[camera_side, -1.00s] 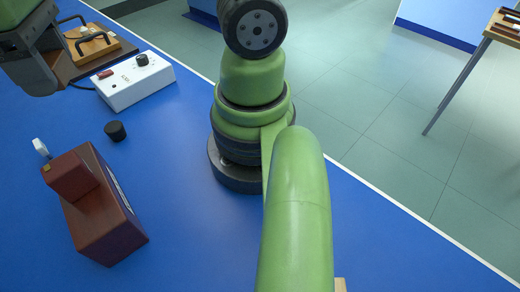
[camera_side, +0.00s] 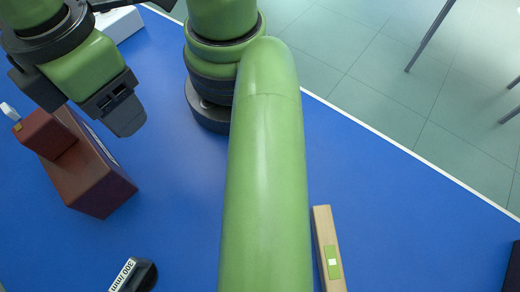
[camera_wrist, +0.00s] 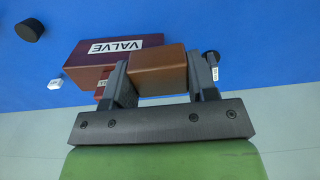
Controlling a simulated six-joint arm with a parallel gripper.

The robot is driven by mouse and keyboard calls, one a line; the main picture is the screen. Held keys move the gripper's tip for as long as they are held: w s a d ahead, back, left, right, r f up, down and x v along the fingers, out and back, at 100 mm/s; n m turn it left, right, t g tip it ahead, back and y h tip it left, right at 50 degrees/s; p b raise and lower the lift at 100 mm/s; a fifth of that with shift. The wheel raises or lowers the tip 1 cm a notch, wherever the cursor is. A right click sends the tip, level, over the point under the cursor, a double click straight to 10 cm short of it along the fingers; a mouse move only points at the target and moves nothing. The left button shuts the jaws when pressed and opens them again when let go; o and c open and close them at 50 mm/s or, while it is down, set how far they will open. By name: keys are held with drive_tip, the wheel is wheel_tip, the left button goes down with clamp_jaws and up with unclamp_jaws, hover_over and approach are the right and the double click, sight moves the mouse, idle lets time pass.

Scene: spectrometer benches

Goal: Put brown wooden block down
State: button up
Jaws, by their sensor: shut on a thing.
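The brown wooden block (camera_wrist: 160,72) is held between the two fingers of my gripper (camera_wrist: 160,80) in the wrist view. Its sides touch both fingers. The block does not show there. I cannot tell how high the block is above the blue table (camera_side: 185,215).
The dark red box (camera_side: 85,175), labelled VALVE in the wrist view (camera_wrist: 90,55), stands at left. A black part with a white label (camera_side: 134,275) lies at the near edge. A pale wooden bar (camera_side: 326,240) lies right of my arm. Blue table between them is clear.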

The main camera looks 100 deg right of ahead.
hover_over(164, 168)
wheel_tip(164, 168, down, 5)
drive_tip(key=shift+f, duration=0.15)
drive_tip(key=shift+f, duration=4.85)
drive_tip(key=o, duration=0.9)
drive_tip(key=shift+f, duration=0.15)
wheel_tip(164, 168, up, 12)
drive_tip(key=shift+r, duration=0.2)
